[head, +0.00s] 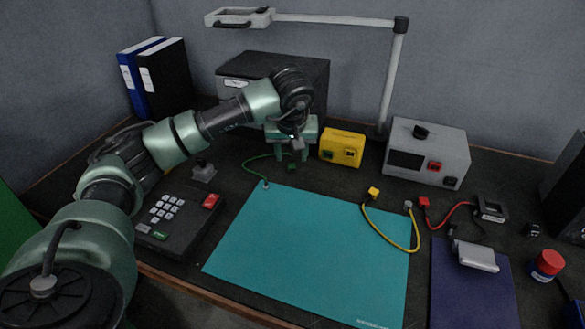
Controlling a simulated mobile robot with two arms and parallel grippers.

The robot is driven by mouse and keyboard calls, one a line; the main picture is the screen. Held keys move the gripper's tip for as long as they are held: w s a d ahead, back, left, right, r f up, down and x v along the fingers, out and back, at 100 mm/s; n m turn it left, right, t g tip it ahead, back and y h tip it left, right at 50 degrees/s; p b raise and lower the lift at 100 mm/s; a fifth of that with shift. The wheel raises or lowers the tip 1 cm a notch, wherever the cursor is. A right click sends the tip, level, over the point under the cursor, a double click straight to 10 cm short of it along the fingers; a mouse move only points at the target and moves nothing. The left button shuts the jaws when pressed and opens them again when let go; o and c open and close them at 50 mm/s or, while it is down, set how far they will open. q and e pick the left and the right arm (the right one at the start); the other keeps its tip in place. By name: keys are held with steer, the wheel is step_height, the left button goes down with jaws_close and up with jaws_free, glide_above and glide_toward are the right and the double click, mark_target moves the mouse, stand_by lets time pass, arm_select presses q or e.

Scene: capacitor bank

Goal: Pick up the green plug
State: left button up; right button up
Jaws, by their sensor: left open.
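The green plug (291,168) is small and dark green. It sits on the dark tabletop just beyond the far edge of the teal mat, at the end of a thin green cable (246,168). My left gripper (291,156) reaches in from the left and points down, with its fingers apart. The plug shows just below and between the fingertips in the picture. I cannot tell how much height separates them. Nothing shows held in the gripper. My right gripper is not in view.
A yellow box (342,146) stands close right of the gripper. Behind is a dark cabinet (318,75). A black keypad (165,225) lies left. The teal mat (310,250) is mostly clear, with a yellow-plug cable (415,245) at its right. A grey instrument (440,145) stands back right.

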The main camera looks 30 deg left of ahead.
mark_target(292, 165)
arm_select(q)
steer(key=x, duration=0.4)
steer(key=shift+f, duration=0.3)
jaws_close()
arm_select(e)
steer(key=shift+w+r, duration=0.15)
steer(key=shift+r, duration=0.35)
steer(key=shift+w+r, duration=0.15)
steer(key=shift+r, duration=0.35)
arm_select(q)
steer(key=shift+r, duration=0.15)
